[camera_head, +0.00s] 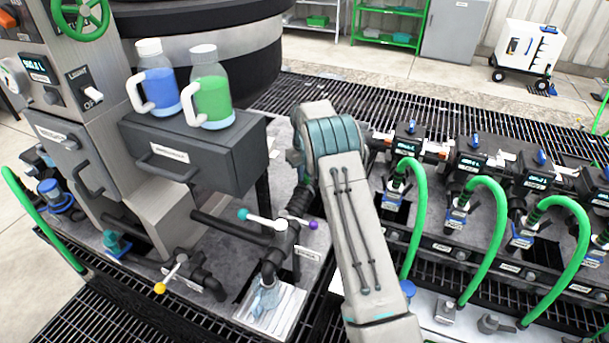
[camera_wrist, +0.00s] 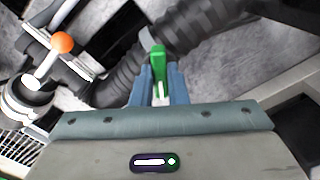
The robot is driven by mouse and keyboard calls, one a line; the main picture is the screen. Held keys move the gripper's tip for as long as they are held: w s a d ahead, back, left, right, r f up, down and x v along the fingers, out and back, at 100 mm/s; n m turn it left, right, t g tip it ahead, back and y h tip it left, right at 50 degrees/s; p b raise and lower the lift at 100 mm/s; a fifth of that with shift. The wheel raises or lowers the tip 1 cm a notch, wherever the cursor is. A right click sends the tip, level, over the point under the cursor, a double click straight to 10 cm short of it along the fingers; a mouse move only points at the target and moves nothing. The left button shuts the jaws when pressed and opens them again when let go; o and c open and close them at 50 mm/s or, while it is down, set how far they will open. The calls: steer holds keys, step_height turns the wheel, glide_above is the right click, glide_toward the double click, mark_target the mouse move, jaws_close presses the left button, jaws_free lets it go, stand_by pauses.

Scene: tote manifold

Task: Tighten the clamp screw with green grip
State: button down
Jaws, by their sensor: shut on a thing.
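The green grip (camera_wrist: 158,56) of the clamp screw stands upright at the centre of the wrist view, against a black ribbed hose (camera_wrist: 190,28). My gripper (camera_wrist: 160,74) is shut on it, with one blue-grey finger on each side. The top of the grip shows above the fingertips; its lower part and most of the clamp are hidden by the fingers and the gripper body. In the head view my arm covers the place, so neither the grip nor the fingertips can be made out there.
An orange-knobbed lever (camera_wrist: 62,42) stands left of the grip in the wrist view. In the head view, teal- (camera_head: 243,214), purple- (camera_head: 313,225) and yellow-knobbed (camera_head: 160,288) levers sit on black pipes. Several green hoses (camera_head: 485,235) arch at right. Blue (camera_head: 160,88) and green (camera_head: 212,98) jugs stand on a drawer unit (camera_head: 190,150).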

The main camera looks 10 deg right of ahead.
steer(key=m+b, duration=0.1)
steer(key=m, duration=0.2)
steer(key=shift+m, duration=0.4)
steer(key=m, duration=0.3)
steer(key=shift+m, duration=0.3)
steer(key=m, duration=0.3)
steer(key=shift+m+b, duration=0.3)
steer(key=m, duration=0.3)
steer(key=shift+m, duration=0.3)
steer(key=m, duration=0.3)
steer(key=shift+m, duration=0.3)
steer(key=m, duration=0.3)
steer(key=shift+m, duration=0.4)
steer(key=m, duration=0.3)
steer(key=shift+p, duration=0.4)
steer(key=shift+m, duration=2.1)
